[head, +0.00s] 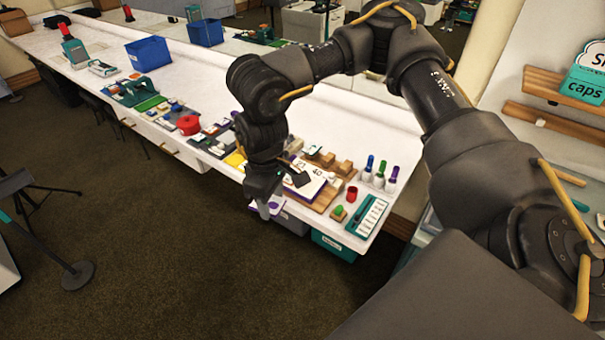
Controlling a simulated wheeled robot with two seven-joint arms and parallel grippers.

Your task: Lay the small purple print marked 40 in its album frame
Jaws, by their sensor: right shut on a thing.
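My right gripper (264,210) reaches down at the front edge of the long white table, just left of the album. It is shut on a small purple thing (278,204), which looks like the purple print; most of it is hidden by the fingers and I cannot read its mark. The album (312,186) is a white page with a purple edge on a wooden board. A dark 40 shows on the page, and my wrist hides its left part. I cannot make out the frame clearly. My left gripper is not in view.
Wooden blocks (345,167) stand behind the album. A red cup (352,193), a green stamp (339,211), a teal tray (367,216) and several coloured bottles (380,175) stand to its right. A teal bin (333,245) is below the table edge.

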